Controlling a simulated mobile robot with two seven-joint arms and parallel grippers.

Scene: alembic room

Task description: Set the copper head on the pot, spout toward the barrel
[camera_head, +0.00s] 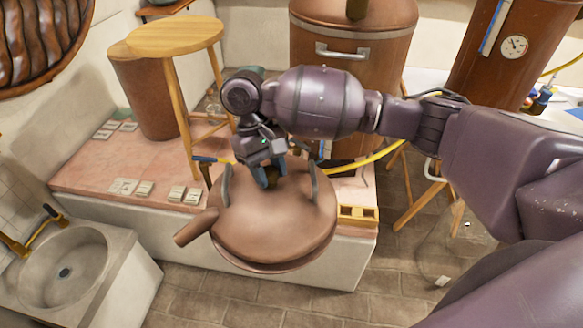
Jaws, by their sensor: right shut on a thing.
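The copper head (275,225) is a wide, rounded copper piece in the lower middle of the head view. Its short spout (197,228) points to the lower left of the picture. Two grey upright loops stand on its upper side. My right gripper (268,180) comes down from above and is shut on the head at its top, near the middle. The pot cannot be told apart; anything under the head is hidden by it. A large brown, barrel-like vessel (350,80) with a metal band and handle stands behind my right arm. My left gripper is out of view.
A wooden stool (175,38) and a brown cylinder (145,95) stand on the pink-tiled ledge (90,165) at left. A stone basin (70,275) is lower left. A brown tank with a gauge (514,46) is upper right. Floor (220,300) is clear in front.

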